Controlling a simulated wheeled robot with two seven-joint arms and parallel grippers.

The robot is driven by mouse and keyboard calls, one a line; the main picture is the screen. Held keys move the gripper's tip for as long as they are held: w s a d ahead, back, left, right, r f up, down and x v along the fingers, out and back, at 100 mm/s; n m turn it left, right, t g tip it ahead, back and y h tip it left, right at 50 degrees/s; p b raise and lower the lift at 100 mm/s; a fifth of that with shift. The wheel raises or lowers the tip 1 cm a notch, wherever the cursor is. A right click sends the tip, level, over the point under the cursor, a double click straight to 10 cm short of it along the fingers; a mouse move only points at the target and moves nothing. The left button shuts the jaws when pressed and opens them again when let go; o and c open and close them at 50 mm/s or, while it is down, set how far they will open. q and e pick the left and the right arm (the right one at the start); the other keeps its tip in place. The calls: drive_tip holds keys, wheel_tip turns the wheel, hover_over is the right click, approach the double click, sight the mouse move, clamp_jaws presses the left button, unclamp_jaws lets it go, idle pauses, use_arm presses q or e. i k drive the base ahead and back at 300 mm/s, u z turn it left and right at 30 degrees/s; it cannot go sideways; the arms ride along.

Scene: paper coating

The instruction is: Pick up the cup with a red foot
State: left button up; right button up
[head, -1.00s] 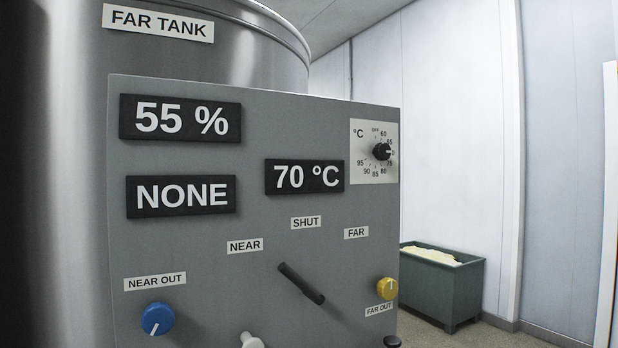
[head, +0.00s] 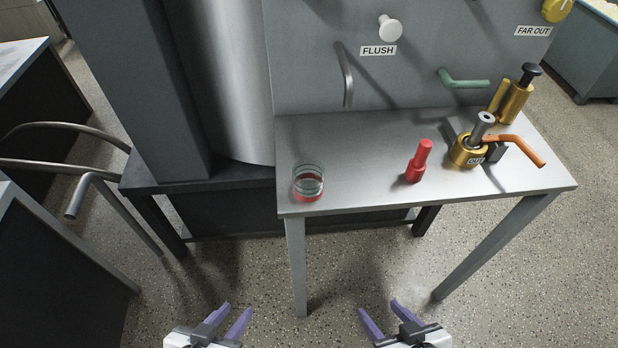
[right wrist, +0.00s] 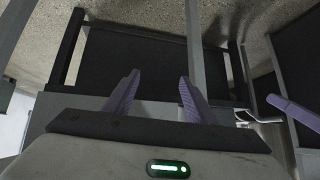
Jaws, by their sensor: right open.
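A clear cup with a red foot (head: 308,183) stands upright at the left front corner of the metal table (head: 345,182) in the head view. My left gripper (head: 232,308) is open and empty, low in front of the table and left of the cup. My right gripper (head: 380,308) is open and empty, low in front of the table and right of the cup. The right wrist view shows its two purple fingers (right wrist: 155,95) spread with nothing between them. The cup does not show clearly in the right wrist view.
A red stepped piece (head: 418,163) stands mid-table. A brass fitting (head: 466,150) with an orange handle (head: 520,148) and a brass cylinder (head: 512,100) stand to the right. A bent metal pipe (head: 347,80) and green lever (head: 463,82) stick out above. Curved rails (head: 85,180) are at left.

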sight(308, 173)
drive_tip(key=z, duration=2.5)
drive_tip(key=k, duration=1.2)
drive_tip(key=u, duration=2)
